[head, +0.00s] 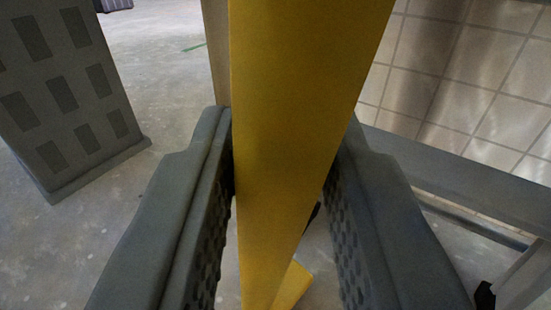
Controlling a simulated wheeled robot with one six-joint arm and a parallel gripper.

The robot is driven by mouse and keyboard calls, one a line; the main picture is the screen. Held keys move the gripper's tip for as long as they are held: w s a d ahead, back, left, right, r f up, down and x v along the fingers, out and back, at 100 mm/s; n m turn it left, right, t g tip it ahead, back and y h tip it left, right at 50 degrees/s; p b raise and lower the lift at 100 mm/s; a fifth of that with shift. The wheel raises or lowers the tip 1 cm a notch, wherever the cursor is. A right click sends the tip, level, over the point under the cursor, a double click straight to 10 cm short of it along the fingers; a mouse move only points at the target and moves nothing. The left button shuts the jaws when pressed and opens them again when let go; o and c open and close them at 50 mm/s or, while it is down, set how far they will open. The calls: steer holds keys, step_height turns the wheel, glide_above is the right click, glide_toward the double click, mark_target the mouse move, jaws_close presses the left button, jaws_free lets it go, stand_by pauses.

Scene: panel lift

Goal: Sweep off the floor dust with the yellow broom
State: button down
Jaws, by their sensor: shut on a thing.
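A yellow broom (285,100) runs upright through the middle of the head view, its flat yellow handle close to the camera. My gripper (283,185) is shut on the handle, with one dark grey finger on each side. A further yellow piece (292,285) shows low down, just right of the handle; I cannot tell whether it is the broom's lower part. Bristles are not visible. The grey floor (165,60) has pale specks and spots; I cannot tell which of these are dust.
A dark grey block with rectangular recesses (65,85) stands at the left. A grey bench or frame (450,175) with a rail beneath is at the right, before a tiled wall (470,60). Open floor lies between the block and the broom.

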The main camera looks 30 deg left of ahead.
steer(key=shift+d, duration=12.65)
step_height(320, 180, up, 7)
steer(key=shift+s+r, duration=0.2)
steer(key=shift+s, duration=0.1)
